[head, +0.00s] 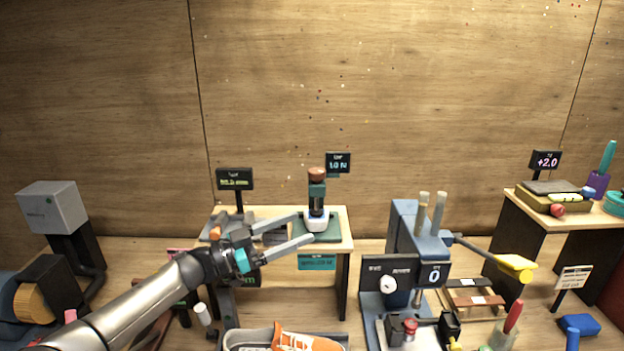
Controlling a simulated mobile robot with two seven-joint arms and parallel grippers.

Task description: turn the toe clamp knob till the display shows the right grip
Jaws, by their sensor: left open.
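My left gripper (306,226) reaches in from the lower left. Its two long grey fingers are spread open with nothing between them, and their tips are near the white base of a small upright device (317,196) on a green mat. I cannot tell whether they touch it. The device has a brown round knob (317,174) on top. A small black display (338,163) behind it seems to read 1.0 N. An orange sneaker (305,342) lies in a grey tray at the bottom edge, partly cut off. No label shows which knob is the toe clamp knob. My right gripper is out of view.
A blue press (405,235) with a white dial, a red knob and a yellow-ended lever stands right of the small table (344,228). Another black display (234,179) stands at the table's left. A side table (520,215) with boxes is at far right.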

